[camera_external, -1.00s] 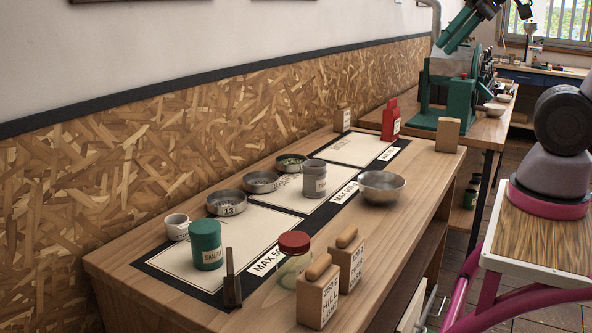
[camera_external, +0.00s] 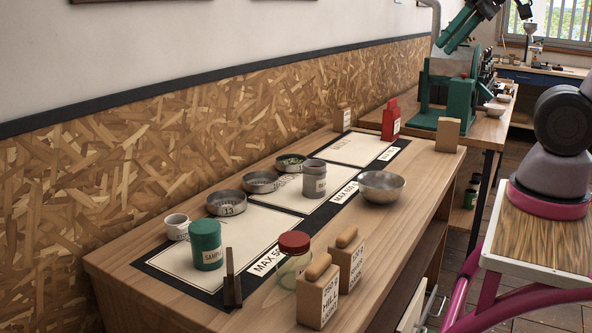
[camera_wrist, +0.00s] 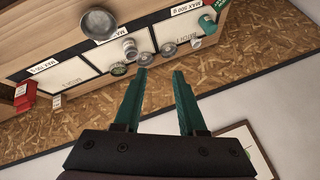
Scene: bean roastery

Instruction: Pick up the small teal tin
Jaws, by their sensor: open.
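The teal tin (camera_external: 206,246), with a white label marked SAMPLE, stands upright on the near white mat on the bench. In the wrist view the teal tin (camera_wrist: 207,25) shows near the top, right of centre. My gripper (camera_wrist: 160,73) is open and empty, with two green fingers spread apart. It hangs away from the tin, which lies beyond and to the right of the fingertips in that view.
Close to the tin are a white cup (camera_external: 177,226), a metal dish (camera_external: 226,204), a dark upright piece (camera_external: 232,283) and a red-lidded jar (camera_external: 294,262). Wooden blocks (camera_external: 318,295) stand at the front edge. A grey tin (camera_external: 315,181) and a metal bowl (camera_external: 381,187) stand farther back.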

